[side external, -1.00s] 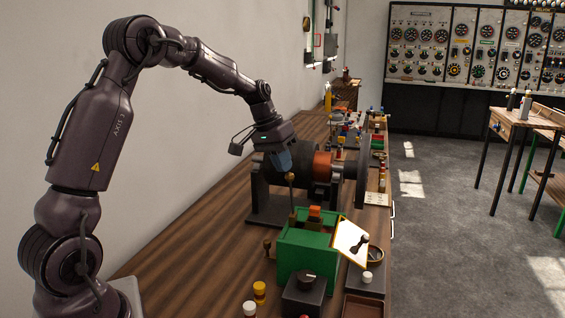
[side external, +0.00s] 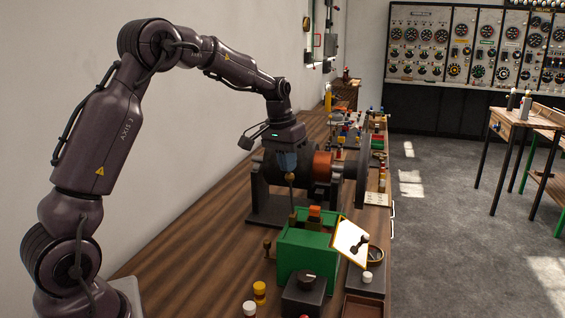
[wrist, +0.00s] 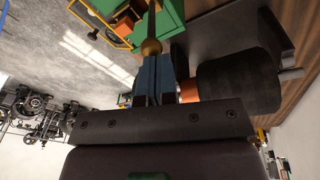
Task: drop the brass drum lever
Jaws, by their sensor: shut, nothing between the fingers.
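The brass lever (side external: 291,190) stands upright behind the green box (side external: 305,252), with a ball knob at its top. In the wrist view its brass ball (wrist: 151,47) lies right at the ends of my fingers, with the thin rod running away beyond it. My gripper (side external: 288,170) points down, its blue fingers right above the knob. In the wrist view my gripper (wrist: 152,58) has its fingers together and nothing between them. I cannot tell whether the tips touch the knob.
A dark drum machine with a copper-coloured band (side external: 322,167) stands just behind my gripper. A tilted framed card (side external: 350,242) is right of the green box. A black knob box (side external: 304,293) and yellow and white knobs (side external: 259,292) are in front. The bench (side external: 190,250) is clear at left.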

